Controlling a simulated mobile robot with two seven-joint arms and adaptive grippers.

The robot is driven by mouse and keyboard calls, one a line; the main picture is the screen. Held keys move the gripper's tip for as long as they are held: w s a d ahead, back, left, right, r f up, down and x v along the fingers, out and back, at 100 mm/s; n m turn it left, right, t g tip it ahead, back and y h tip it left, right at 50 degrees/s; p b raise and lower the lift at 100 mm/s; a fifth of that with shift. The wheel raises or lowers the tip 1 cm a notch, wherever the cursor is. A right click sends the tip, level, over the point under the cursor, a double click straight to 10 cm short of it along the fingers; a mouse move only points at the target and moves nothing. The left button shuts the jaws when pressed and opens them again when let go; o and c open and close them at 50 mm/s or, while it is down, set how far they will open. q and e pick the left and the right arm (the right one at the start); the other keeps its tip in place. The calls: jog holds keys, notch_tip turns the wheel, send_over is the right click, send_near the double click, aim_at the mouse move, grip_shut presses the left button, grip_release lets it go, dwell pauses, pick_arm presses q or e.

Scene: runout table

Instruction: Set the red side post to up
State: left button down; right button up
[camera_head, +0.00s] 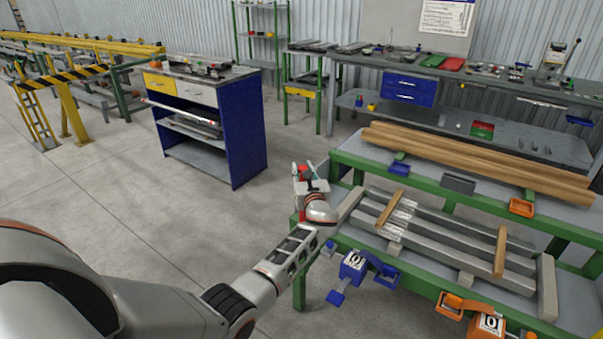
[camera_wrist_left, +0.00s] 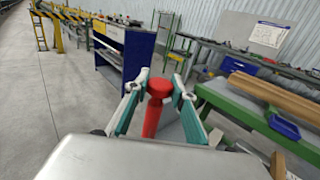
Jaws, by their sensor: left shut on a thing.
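The red side post (camera_wrist_left: 153,118) has a round cap and stands between the two teal-padded fingers of my left gripper (camera_wrist_left: 158,88) in the left wrist view. The gripper is shut on it. In the head view my left gripper (camera_head: 308,178) is at the left end of the green-framed runout table (camera_head: 345,158), and only a little of the red post (camera_head: 302,169) shows there. The post's lower part is hidden by the gripper and wrist, so I cannot tell how it joins the table. My right gripper is in neither view.
Grey bars (camera_head: 455,248) and long wooden beams (camera_head: 480,165) lie on the table. A blue clamp-like unit (camera_head: 353,265) and an orange one (camera_head: 490,322) sit along its near edge. A blue cabinet (camera_head: 247,135) stands behind to the left. The floor between is clear.

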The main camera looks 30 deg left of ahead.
pick_arm(q)
jog(key=shift+r, duration=0.3)
jog(key=c, duration=1.7)
grip_release()
jog(key=v, duration=1.2)
